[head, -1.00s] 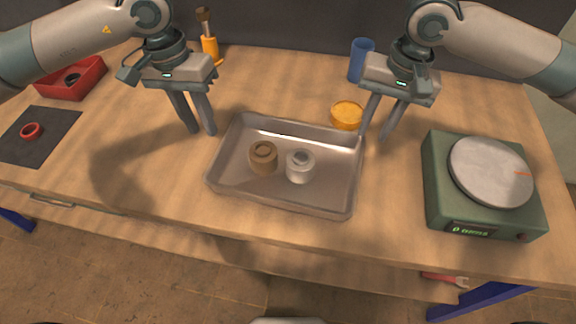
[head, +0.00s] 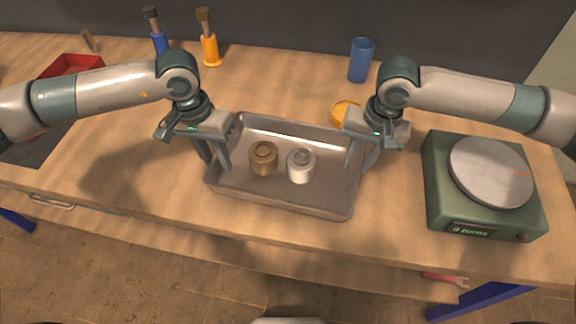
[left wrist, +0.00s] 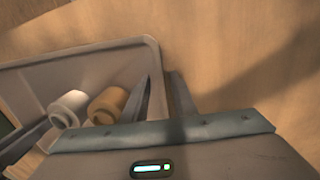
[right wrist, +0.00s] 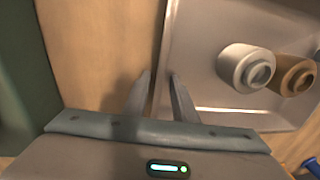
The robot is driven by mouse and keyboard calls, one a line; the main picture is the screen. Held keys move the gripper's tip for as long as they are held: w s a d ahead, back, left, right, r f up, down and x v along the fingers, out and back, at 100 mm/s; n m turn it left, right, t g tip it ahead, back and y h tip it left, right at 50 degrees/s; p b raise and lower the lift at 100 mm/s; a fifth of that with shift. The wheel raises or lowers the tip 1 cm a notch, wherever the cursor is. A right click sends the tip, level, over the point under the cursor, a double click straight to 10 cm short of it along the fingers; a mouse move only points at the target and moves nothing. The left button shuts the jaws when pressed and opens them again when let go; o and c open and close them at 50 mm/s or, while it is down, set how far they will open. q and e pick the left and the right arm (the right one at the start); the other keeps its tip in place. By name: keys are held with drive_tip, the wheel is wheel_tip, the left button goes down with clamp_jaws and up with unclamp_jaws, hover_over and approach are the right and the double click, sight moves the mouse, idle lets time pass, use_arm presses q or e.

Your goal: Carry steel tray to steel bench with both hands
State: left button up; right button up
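The steel tray (head: 282,199) lies on the wooden worktop in the head view, with a brown ring-topped part (head: 263,160) and a whitish one (head: 300,167) in it. My left gripper (head: 217,168) is at the tray's left wall. In the left wrist view its two fingers (left wrist: 161,76) stand apart on either side of the wall. My right gripper (head: 359,165) is at the right wall. In the right wrist view its fingers (right wrist: 160,74) are also apart, with the wall between them. No steel bench is recognisable in these views.
A green scale-like device (head: 478,215) with a round plate stands right of the tray. Behind are an orange lid (head: 344,110), a blue cup (head: 361,60) and two brush-like tools, one orange-handled (head: 210,50). A red bin (head: 72,64) is far left.

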use_arm(q)
drive_tip(key=shift+c, duration=0.6)
use_arm(e)
drive_tip(key=shift+c, duration=0.6)
use_arm(q)
clamp_jaws()
use_arm(e)
clamp_jaws()
use_arm(q)
drive_tip(key=shift+r, duration=0.1)
use_arm(e)
drive_tip(key=shift+r, duration=0.15)
